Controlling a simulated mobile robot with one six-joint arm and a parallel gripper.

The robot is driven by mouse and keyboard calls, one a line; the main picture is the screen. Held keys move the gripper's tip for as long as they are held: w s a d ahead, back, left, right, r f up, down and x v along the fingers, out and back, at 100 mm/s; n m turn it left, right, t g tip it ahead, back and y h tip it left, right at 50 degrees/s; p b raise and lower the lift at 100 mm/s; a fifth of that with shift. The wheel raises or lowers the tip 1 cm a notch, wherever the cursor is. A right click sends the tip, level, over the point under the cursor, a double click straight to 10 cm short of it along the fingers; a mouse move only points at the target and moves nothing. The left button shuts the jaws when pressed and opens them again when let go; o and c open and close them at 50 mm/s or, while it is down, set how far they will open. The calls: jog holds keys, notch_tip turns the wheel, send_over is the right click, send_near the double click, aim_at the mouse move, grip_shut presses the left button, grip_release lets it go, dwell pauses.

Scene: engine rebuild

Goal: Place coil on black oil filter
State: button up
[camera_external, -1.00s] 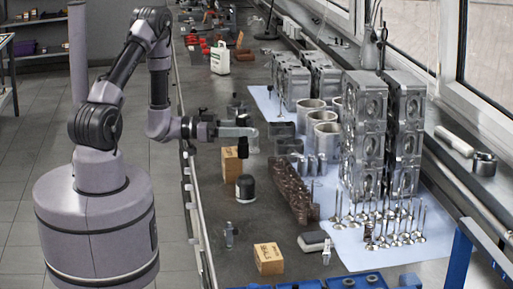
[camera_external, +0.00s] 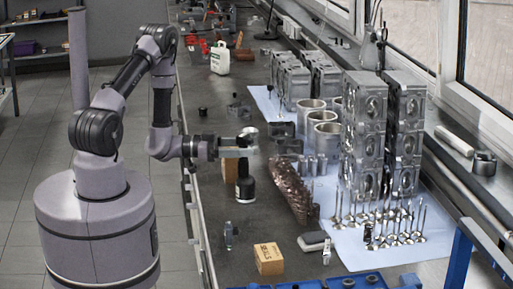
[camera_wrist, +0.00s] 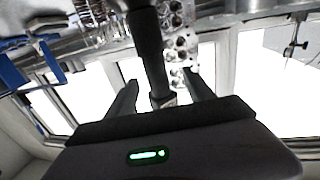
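The black oil filter (camera_external: 245,189) stands upright on the bench in the external view, directly below my gripper (camera_external: 248,149). The coil (camera_wrist: 149,45) is a long dark rod with a metallic end. In the wrist view it passes between my two fingers (camera_wrist: 163,80), with a light gap showing on each side of it. In the external view the coil is upright and partly hidden by the fingers. Its lower part meets the filter's top in the picture; contact is hard to tell. My gripper looks open around the coil.
A cardboard box (camera_external: 231,164) stands just behind the filter. The brown ridged part (camera_external: 288,185) lies to the right. Another small box (camera_external: 269,259) sits nearer the camera. Tall cylinder heads (camera_external: 403,130) and upright valves (camera_external: 385,225) stand farther right. The bench left of the filter is clear.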

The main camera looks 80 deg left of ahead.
jog(key=shift+r+p, duration=0.25)
jog(key=shift+p, duration=0.1)
jog(key=s+a, duration=0.2)
jog(key=s, duration=0.9)
jog(key=shift+s+a, duration=0.2)
jog(key=shift+s, duration=0.2)
jog(key=shift+f, duration=0.1)
